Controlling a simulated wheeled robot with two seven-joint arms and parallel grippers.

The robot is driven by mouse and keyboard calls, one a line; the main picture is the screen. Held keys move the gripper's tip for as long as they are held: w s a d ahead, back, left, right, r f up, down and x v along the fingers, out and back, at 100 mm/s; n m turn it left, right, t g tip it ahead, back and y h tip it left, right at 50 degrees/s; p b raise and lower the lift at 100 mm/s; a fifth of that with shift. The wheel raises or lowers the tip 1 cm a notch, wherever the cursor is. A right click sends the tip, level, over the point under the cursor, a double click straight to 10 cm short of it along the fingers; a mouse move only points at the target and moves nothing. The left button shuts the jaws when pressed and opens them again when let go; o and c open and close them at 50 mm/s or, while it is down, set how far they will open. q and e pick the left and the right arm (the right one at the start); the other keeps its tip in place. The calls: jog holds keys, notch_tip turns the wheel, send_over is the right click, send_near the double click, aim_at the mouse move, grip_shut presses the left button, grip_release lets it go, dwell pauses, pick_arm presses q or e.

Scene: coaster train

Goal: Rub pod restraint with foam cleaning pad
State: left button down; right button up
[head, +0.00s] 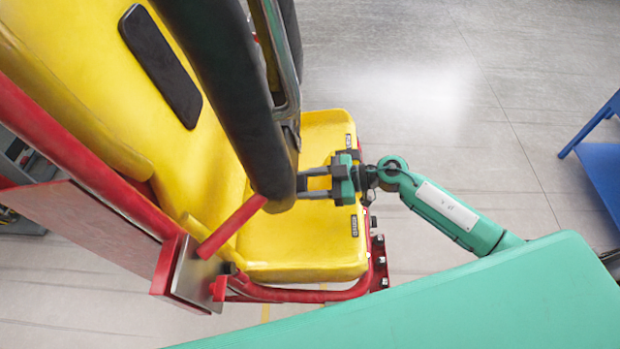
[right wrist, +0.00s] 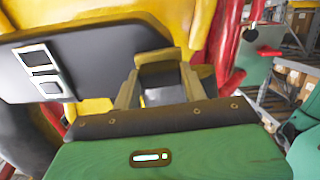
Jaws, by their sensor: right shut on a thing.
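The pod restraint (head: 235,100) is a thick black padded bar that slants down over the yellow seat in the head view. My right gripper (head: 303,184) is at the lower end of the restraint, its fingers pointing left at it. In the right wrist view, my right gripper (right wrist: 158,62) is shut on a dark grey block, apparently the foam cleaning pad (right wrist: 160,75). The pad cannot be made out in the head view, where the restraint's end hides the fingertips. I cannot tell whether pad and restraint touch. My left gripper is not in view.
The yellow seat (head: 300,245) has red frame tubes (head: 75,160) on its left and below. A red bar (head: 232,226) sticks out near the restraint's end. A blue table (head: 603,165) stands at the right edge. The floor between is clear.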

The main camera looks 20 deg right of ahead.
jog(key=v, duration=0.6)
dwell(0.4)
jog(key=shift+d, duration=0.15)
jog(key=shift+v, duration=1.4)
